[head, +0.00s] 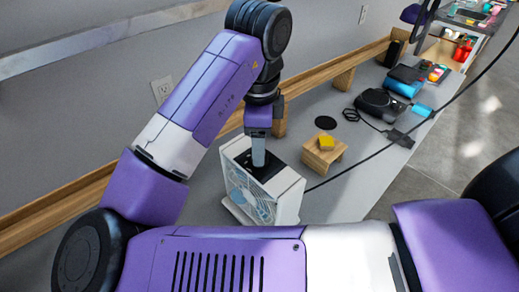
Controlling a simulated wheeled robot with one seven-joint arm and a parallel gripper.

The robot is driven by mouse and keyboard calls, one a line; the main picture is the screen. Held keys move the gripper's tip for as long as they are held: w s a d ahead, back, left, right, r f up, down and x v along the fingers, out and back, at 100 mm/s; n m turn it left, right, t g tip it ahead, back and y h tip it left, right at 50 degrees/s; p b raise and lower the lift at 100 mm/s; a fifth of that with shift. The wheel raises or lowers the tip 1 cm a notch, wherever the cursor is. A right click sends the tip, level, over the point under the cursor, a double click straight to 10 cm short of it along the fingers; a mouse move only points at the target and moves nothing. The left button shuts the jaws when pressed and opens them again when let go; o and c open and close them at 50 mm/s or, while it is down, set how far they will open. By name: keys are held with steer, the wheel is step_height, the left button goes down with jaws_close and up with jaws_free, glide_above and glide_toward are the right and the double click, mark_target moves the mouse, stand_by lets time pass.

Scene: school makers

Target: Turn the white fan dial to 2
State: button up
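A white box fan (286,203) stands upright on the grey table, its round grille facing the front left. Its top has a dark panel (268,171). My gripper (258,160) points straight down over this panel, and its fingertips are at or just above it. The dial is hidden by my gripper or too small to make out, so its setting cannot be read. I cannot tell whether the fingers are open, shut or touching the dial.
A wooden rail (62,222) runs along the wall. A black cable crosses the table.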

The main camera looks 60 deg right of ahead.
steer(key=shift+s+a+r, duration=0.1)
steer(key=shift+a+r, duration=0.05)
steer(key=shift+r, duration=2.1)
